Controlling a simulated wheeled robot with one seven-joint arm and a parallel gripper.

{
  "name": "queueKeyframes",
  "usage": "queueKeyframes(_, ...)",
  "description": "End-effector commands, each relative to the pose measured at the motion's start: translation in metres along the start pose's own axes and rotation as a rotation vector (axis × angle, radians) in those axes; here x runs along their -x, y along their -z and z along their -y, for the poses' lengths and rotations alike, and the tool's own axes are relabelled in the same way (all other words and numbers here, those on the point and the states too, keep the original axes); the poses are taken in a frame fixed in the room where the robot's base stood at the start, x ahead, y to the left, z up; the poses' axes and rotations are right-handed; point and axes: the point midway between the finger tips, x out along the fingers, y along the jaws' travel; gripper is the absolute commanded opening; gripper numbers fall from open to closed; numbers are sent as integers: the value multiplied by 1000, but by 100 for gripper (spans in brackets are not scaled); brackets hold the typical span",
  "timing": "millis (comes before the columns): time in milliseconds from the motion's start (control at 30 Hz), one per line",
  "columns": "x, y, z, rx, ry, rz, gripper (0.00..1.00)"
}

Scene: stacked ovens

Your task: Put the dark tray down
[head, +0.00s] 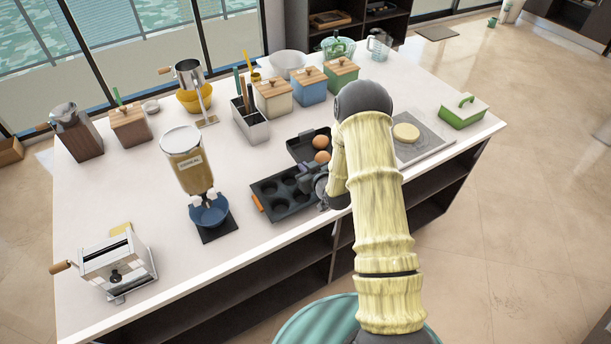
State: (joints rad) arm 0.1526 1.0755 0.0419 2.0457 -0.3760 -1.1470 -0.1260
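The dark tray (275,208), a muffin tin with round cups and an orange handle at its left end, is at the front edge of the white counter. Whether it rests on the counter or hangs just above it, I cannot tell. My gripper (314,180) is at the tray's right end and overlaps it in the picture. Its fingers are small and partly hidden, so I cannot see whether they are closed on the tray. The tray's right end is hidden behind my gripper.
A second dark pan (299,149) with brown eggs (322,156) is just behind the tray. A cereal dispenser (187,165) over a blue bowl (209,213) stands to the left. A grey board (425,141) lies to the right. Counter (230,272) left of the tray's front is clear.

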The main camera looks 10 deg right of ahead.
Motion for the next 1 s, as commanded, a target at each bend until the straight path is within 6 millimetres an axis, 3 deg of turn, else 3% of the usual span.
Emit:
queueKeyframes(233,-1,-2,0,1,0,-2,0)
queueKeyframes(600,-15,-35,3,1,-1,-3,0)
queueKeyframes(1000,-17,-40,4,1,-1,-3,0)
